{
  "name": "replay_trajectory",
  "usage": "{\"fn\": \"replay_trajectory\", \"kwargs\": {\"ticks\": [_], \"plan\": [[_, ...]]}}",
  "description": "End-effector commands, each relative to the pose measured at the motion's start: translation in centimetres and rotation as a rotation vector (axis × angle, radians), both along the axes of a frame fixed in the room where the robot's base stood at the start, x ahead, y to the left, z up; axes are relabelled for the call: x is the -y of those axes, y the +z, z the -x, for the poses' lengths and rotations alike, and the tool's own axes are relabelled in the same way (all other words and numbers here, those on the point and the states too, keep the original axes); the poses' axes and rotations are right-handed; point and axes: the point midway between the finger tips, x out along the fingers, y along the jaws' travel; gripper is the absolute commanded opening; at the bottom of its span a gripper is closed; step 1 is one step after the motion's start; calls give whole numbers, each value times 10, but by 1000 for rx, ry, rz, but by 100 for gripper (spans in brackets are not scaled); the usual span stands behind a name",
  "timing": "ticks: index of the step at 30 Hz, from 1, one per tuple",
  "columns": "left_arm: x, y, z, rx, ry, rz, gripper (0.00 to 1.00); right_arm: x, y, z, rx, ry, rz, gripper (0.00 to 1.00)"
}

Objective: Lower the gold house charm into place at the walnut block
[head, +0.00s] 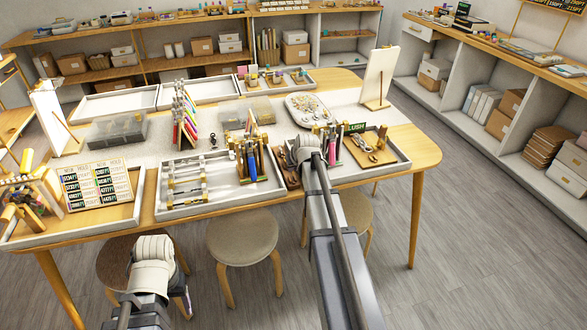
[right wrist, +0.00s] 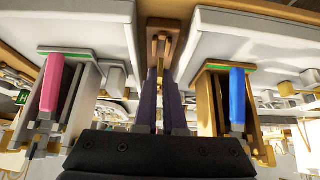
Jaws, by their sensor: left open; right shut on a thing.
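The walnut block (right wrist: 165,22) is a narrow brown piece at the top middle of the right wrist view, between two pale tray edges. My right gripper (right wrist: 160,92) is shut, its dark fingers reaching up towards the block. A thin gold piece (right wrist: 160,68), which seems to be the gold house charm, shows at the fingertips beside the block's near end. I cannot tell its shape or whether it touches the block. In the head view my right wrist (head: 308,147) hides the charm. My left gripper (head: 152,262) hangs at the table's front, its fingers mostly hidden.
A pink-handled tool (right wrist: 51,82) and a blue-handled tool (right wrist: 237,95) stand in holders close on either side of my right gripper. A tray of silvery rods (head: 185,192) lies to the left. A sign board (head: 96,185) is at far left. Stools (head: 242,236) stand in front.

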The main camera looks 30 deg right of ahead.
Motion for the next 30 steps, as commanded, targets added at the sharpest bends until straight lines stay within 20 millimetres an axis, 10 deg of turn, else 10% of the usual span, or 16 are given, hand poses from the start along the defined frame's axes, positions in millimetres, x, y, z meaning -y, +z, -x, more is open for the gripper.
{"fn": "replay_trajectory", "kwargs": {"ticks": [30], "plan": [[0, -10, 0, 0, 0, 0, 64, 0, -10, 0, 0, 0, 0, 0]]}}
